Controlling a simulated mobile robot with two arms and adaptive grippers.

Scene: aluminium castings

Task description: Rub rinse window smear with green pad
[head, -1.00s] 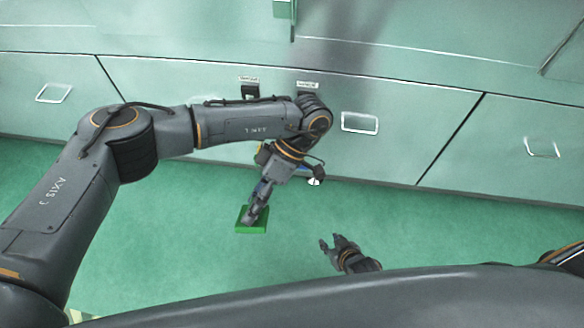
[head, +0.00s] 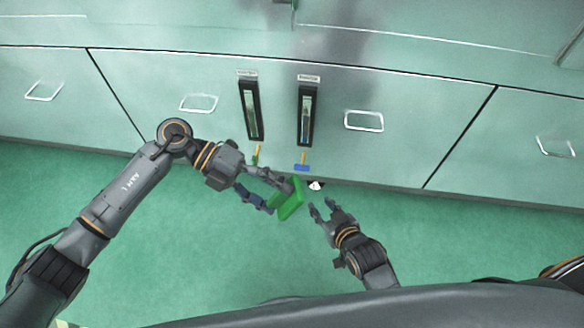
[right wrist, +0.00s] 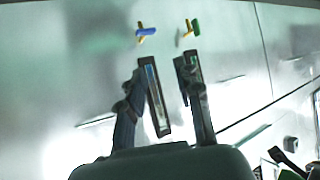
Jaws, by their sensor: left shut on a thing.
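My left gripper (head: 268,192) is shut on a green pad (head: 292,200), held tilted in front of the lower panel edge, apart from the windows. Two narrow black-framed windows stand on the panel: a left one (head: 251,110) and a right one (head: 305,115). Each has a small label above, too small to read, so I cannot tell which is rinse. No smear can be made out. My right gripper (head: 322,210) is open and empty, right of the pad. In the right wrist view its fingers (right wrist: 160,90) are apart, with the windows beyond.
A yellow stem with a green handle (head: 255,160) is below the left window; one with a blue handle (head: 302,168) is below the right. Metal pulls (head: 363,121) line the panels. A small white thing (head: 316,186) is at the panel's foot. The green floor (head: 180,240) is clear.

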